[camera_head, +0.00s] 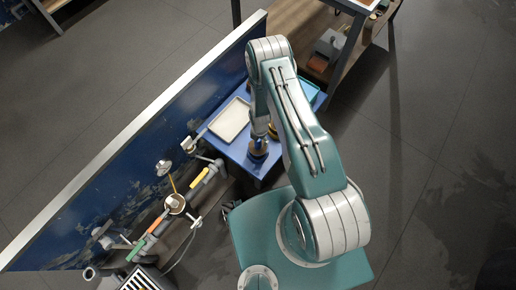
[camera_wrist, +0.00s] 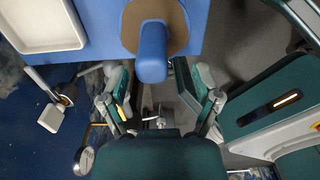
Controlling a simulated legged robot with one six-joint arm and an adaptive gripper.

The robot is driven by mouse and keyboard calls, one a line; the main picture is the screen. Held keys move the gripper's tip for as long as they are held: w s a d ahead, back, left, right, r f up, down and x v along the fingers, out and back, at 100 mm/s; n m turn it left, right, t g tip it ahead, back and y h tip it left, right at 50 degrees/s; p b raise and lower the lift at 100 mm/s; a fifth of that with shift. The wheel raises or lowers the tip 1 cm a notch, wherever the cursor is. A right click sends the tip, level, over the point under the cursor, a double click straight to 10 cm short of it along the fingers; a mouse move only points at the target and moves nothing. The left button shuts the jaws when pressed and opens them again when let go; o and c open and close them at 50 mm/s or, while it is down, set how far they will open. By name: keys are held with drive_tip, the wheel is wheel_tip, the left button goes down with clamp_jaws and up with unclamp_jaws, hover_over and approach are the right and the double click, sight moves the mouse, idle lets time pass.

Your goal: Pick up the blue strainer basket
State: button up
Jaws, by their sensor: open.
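A blue rounded, upright-looking body on a brown disc, likely the blue strainer basket (camera_wrist: 152,55), shows at the top centre of the wrist view, at the edge of the blue table (camera_wrist: 102,22). In the head view a small dark blue shape, likely the same basket (camera_head: 258,148), sits near the table's front corner, below my arm's end. My gripper (camera_wrist: 150,76) is open, with one finger on either side of the basket's near end in the wrist view. Nothing is held. I cannot tell whether the fingers touch it.
A white tray (camera_head: 230,120) lies on the blue table, and a teal tray (camera_head: 308,91) is at its right. A blue panel (camera_head: 110,150) with pipes and valves (camera_head: 175,204) stands left. A wooden bench (camera_head: 300,35) is behind. Grey floor is clear at right.

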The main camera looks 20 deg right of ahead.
sight(258, 147)
drive_tip(key=shift+w+a+f, duration=0.1)
drive_tip(key=shift+w+f, duration=0.1)
drive_tip(key=shift+f, duration=1.3)
drive_tip(key=shift+w+a+f, duration=0.1)
drive_tip(key=shift+w+f, duration=0.05)
drive_tip(key=shift+f, duration=1.3)
clamp_jaws()
